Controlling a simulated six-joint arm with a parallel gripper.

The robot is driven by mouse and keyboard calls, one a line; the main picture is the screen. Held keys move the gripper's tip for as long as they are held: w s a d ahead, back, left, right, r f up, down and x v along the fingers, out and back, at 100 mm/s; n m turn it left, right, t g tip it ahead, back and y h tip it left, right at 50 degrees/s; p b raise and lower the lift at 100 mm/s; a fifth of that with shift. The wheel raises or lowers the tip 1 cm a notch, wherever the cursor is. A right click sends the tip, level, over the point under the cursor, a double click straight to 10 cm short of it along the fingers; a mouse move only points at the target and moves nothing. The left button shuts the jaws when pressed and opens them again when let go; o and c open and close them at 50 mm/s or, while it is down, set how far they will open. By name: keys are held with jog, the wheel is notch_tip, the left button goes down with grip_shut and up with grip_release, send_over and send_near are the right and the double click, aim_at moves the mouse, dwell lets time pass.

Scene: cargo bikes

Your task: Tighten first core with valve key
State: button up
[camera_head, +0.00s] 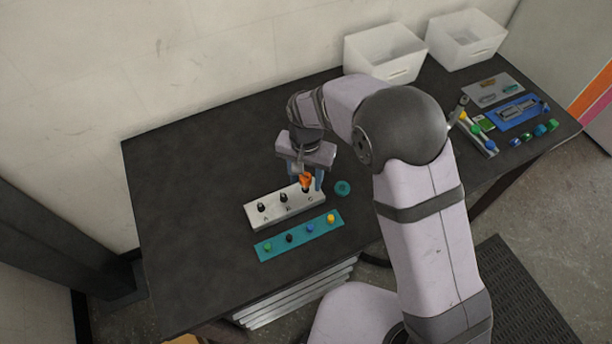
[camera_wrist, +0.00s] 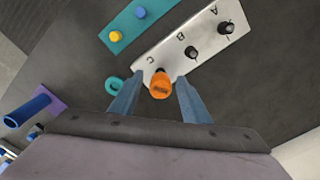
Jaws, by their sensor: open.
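The light metal block (camera_head: 254,215) lies on the dark table with positions lettered A, B and C; it also shows in the wrist view (camera_wrist: 165,52). Black valve cores stand upright at A (camera_wrist: 226,27) and B (camera_wrist: 191,52). The orange valve key (camera_head: 306,181) stands at the C end; in the wrist view (camera_wrist: 161,86) it is upright between my fingers. My gripper (camera_head: 309,180) points down over the C end. In the wrist view its blue fingers (camera_wrist: 156,98) are apart, one on each side of the key, with visible gaps.
A teal strip (camera_head: 274,248) with green, black, blue and yellow caps lies in front of the block. A teal ring (camera_head: 342,187) lies right of the C end. Two white bins (camera_head: 384,52) (camera_head: 467,40) stand at the back. The table's left part is clear.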

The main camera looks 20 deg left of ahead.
jog(key=n, duration=0.7)
jog(key=shift+p, duration=0.4)
jog(key=shift+c, duration=0.4)
grip_shut()
jog(key=m, duration=0.6)
jog(key=shift+p, duration=0.4)
jog(key=m, duration=0.5)
jog(key=shift+m, duration=0.4)
jog(key=shift+o, duration=0.4)
grip_release()
